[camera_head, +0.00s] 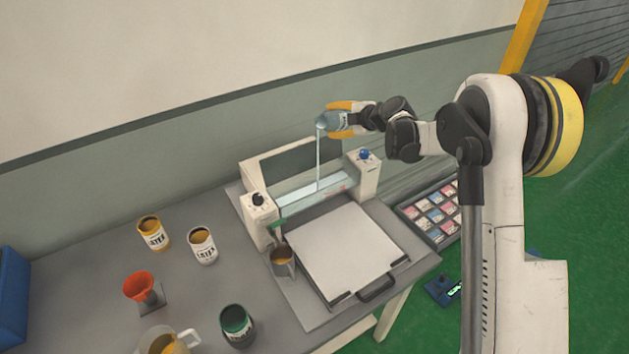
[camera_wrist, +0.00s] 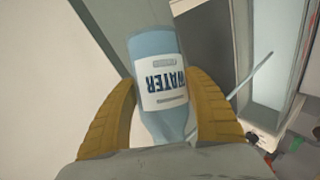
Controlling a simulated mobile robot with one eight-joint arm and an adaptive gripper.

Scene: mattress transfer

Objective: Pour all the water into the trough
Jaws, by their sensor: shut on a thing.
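My gripper (camera_head: 342,118) is shut on the water bottle (camera_head: 330,122), with its yellow fingers on both sides of it. In the wrist view the bottle (camera_wrist: 152,50) is pale blue with a white label reading WATER. The bottle is tipped well over above the trough. A thin pale stream of water (camera_head: 318,160) falls from its mouth into the trough (camera_head: 296,190), a long light-blue channel between two white end posts. Pale water shows along the trough. How much is left in the bottle I cannot tell.
A machine with a white flat plate (camera_head: 345,250) stands before the trough. A small mug (camera_head: 283,262) is beside the plate. Paint cans (camera_head: 202,245), a red funnel (camera_head: 139,286) and a pitcher (camera_head: 190,338) stand on the grey table at left. A tray of coloured blocks (camera_head: 436,236) is at right.

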